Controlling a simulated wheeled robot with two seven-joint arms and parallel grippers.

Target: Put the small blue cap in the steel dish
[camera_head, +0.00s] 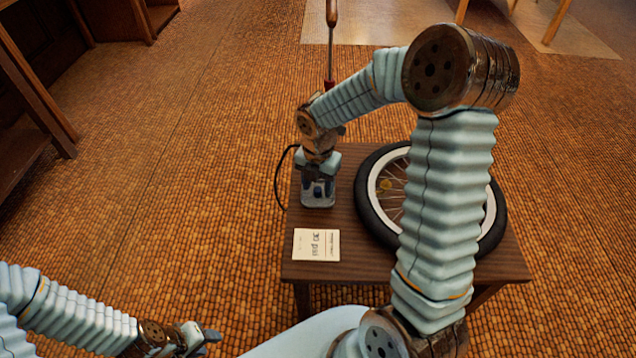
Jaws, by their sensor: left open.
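My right gripper (318,182) points down at the left back part of the small wooden table. Its fingers are over a small grey, rounded-square dish (318,203), which looks like the steel dish. Dark blue shows in and around the dish, between the fingers. I cannot tell whether it is the small blue cap or part of the gripper, nor whether the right fingers are open or shut. My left gripper (207,340) is open and low at the bottom left, away from the table. I see no cap there.
A spoked wheel with a black tyre (372,212) covers the table's right side, partly behind my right arm. A printed card (316,244) lies at the table's (350,262) front left. A pump-like tool (331,45) with a dark hose (279,175) stands behind. Floor left is clear.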

